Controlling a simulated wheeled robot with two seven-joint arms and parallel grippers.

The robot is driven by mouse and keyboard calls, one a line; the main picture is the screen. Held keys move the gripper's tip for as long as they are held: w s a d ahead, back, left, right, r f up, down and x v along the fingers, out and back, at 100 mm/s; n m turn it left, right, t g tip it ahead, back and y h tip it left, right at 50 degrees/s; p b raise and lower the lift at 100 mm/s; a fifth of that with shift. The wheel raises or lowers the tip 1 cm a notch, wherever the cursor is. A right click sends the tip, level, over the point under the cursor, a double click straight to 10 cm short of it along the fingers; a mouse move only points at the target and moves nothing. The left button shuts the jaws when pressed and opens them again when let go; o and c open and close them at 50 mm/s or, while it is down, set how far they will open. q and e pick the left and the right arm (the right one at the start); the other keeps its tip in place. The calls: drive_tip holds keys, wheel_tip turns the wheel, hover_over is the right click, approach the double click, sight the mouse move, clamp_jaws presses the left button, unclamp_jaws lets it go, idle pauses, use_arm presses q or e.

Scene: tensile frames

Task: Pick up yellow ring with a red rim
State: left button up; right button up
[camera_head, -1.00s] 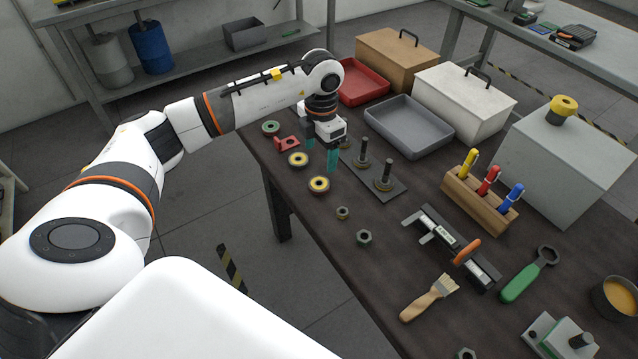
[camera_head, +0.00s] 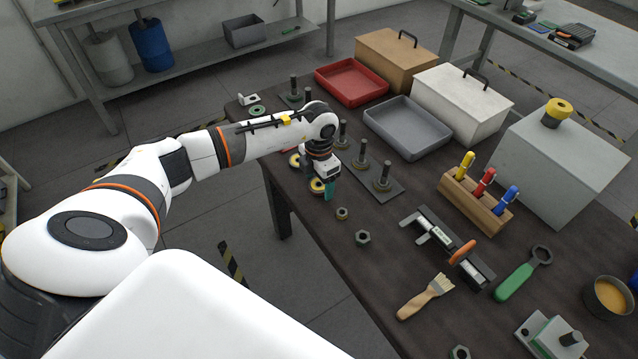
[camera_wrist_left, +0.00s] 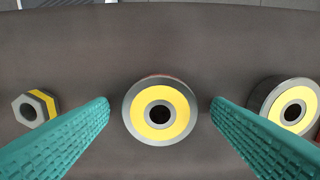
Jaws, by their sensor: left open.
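A yellow-faced ring (camera_head: 316,186) lies on the dark table under my left gripper (camera_head: 322,182). In the left wrist view this ring (camera_wrist_left: 180,124) is centred between the two teal fingers, with a dark hole, a grey outer edge and a trace of red along its top. My left gripper is open, with a gap on both sides of the ring, and points down. A second yellow-faced ring (camera_head: 294,160) lies just beyond, partly hidden by my arm; it shows at the right of the wrist view (camera_wrist_left: 272,104). My right gripper is not in view.
A hex nut with a yellow band (camera_wrist_left: 35,108) lies left of the ring in the wrist view. A plate with upright posts (camera_head: 384,180) stands close to the gripper's right. A grey tray (camera_head: 408,146) and red tray (camera_head: 352,98) are behind. A green ring (camera_head: 257,111) lies farther back.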

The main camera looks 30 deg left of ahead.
use_arm(q)
drive_tip(key=c, duration=1.2)
drive_tip(key=shift+o, duration=0.2)
drive_tip(key=shift+r, duration=0.1)
